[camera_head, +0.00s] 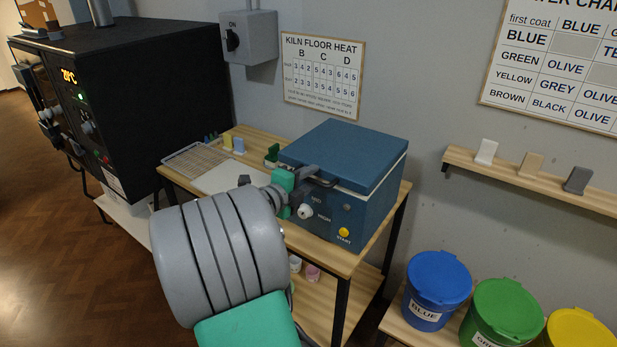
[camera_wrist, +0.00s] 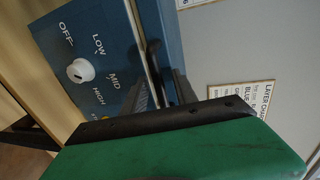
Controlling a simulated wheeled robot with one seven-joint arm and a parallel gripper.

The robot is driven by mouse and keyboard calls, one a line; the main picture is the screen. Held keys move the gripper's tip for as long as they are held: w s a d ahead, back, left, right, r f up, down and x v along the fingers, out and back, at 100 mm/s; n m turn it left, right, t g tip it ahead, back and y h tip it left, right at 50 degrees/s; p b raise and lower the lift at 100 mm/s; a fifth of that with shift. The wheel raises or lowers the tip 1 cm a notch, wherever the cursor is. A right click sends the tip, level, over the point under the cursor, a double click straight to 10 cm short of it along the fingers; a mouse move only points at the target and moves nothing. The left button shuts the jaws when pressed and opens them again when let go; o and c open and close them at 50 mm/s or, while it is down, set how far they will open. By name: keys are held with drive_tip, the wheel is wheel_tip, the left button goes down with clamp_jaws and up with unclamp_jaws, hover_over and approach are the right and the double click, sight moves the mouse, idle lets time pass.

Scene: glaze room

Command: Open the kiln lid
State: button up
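The blue kiln (camera_head: 340,205) stands on a wooden table, and its lid (camera_head: 345,150) is down. A dark handle (camera_head: 323,183) is at the lid's front edge; it shows as a dark bar in the wrist view (camera_wrist: 154,62). My gripper (camera_head: 308,174) is at this handle, in front of the kiln. In the wrist view my fingertips (camera_wrist: 165,90) are near the bar, one to each side. Whether they press on it cannot be made out. The white dial (camera_head: 305,211) is on the kiln front, beside my gripper, and also in the wrist view (camera_wrist: 80,70).
A black oven (camera_head: 140,85) stands at the left. A wire rack (camera_head: 196,158) and small items lie on the table (camera_head: 345,262) left of the kiln. Blue (camera_head: 437,280), green (camera_head: 503,310) and yellow buckets stand at the right, below a wall shelf (camera_head: 540,182). The wall is close behind the kiln.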

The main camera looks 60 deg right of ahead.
clamp_jaws()
idle(1.4)
